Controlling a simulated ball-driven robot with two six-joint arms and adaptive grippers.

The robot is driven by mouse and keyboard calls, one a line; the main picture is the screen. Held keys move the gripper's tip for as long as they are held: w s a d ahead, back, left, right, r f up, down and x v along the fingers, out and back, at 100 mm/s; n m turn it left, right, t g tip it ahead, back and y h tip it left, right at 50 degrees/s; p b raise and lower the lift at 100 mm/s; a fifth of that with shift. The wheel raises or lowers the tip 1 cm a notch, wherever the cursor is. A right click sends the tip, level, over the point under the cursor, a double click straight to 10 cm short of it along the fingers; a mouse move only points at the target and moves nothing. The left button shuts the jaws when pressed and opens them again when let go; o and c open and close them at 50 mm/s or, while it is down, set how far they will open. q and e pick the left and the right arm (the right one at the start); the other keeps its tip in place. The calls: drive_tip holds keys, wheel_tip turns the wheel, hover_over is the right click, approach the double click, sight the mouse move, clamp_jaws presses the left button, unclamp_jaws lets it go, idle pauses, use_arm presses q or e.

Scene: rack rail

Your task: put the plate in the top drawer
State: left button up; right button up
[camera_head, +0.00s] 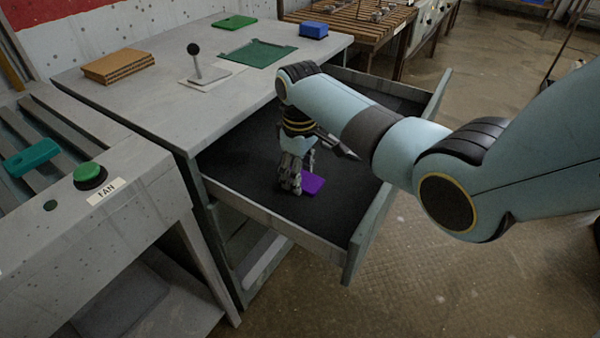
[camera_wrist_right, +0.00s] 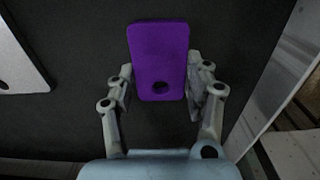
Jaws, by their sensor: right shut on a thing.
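The purple plate (camera_head: 314,184) is inside the open top drawer (camera_head: 240,172), low over or on its dark floor; I cannot tell whether it touches. In the right wrist view the plate (camera_wrist_right: 159,60) is a flat rounded rectangle with a dark hole near its lower end. My right gripper (camera_head: 296,186) points down into the drawer and is shut on the plate, with one finger at each long side in the right wrist view (camera_wrist_right: 160,82). My left gripper is not in view.
The drawer front (camera_head: 395,180) stands out over the floor. On the cabinet top (camera_head: 150,110) are brown boards (camera_head: 118,66), a black-knobbed lever (camera_head: 195,60), a green mat (camera_head: 258,53) and a blue block (camera_head: 314,30). A bench with a green FAN button (camera_head: 90,175) stands left.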

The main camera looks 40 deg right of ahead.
drive_tip(key=shift+f, duration=0.1)
drive_tip(key=o, duration=1.3)
wheel_tip(320, 180, up, 12)
drive_tip(key=p, duration=0.2)
